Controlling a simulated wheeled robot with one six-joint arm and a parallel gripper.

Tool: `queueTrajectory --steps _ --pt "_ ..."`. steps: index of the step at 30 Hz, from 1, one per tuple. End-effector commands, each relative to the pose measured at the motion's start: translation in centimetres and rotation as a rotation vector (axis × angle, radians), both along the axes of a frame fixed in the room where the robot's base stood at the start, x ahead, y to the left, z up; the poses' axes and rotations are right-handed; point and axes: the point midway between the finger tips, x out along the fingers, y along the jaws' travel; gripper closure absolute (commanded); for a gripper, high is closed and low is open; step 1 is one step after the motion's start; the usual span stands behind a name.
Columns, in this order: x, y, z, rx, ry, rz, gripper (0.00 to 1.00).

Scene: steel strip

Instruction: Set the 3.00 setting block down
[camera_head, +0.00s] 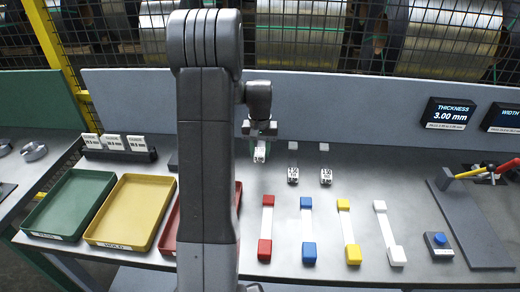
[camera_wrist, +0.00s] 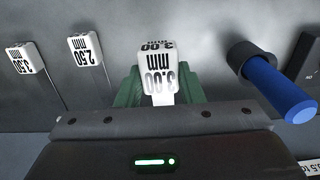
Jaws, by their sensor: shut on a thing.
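The 3.00 setting block (camera_wrist: 158,75) is white with "3.00 mm" on it. In the wrist view it is between the green fingertips of my gripper (camera_wrist: 158,92), which is shut on it. In the head view my gripper (camera_head: 260,130) points down over the back part of the grey bench, with the block (camera_head: 259,154) at its tips. I cannot tell whether the block touches the bench.
Red, blue, yellow and white-ended strips (camera_head: 307,230) lie in front. Green (camera_head: 70,203) and yellow (camera_head: 130,211) trays are left; my arm partly hides a red tray (camera_head: 171,228). A display (camera_head: 447,114) reads 3.00 mm.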

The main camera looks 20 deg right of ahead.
Motion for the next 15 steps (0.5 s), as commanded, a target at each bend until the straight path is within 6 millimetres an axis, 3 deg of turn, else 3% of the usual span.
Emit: queueTrajectory --steps 15 --pt "0.0 0.0 -4.3 0.001 0.002 0.000 0.91"
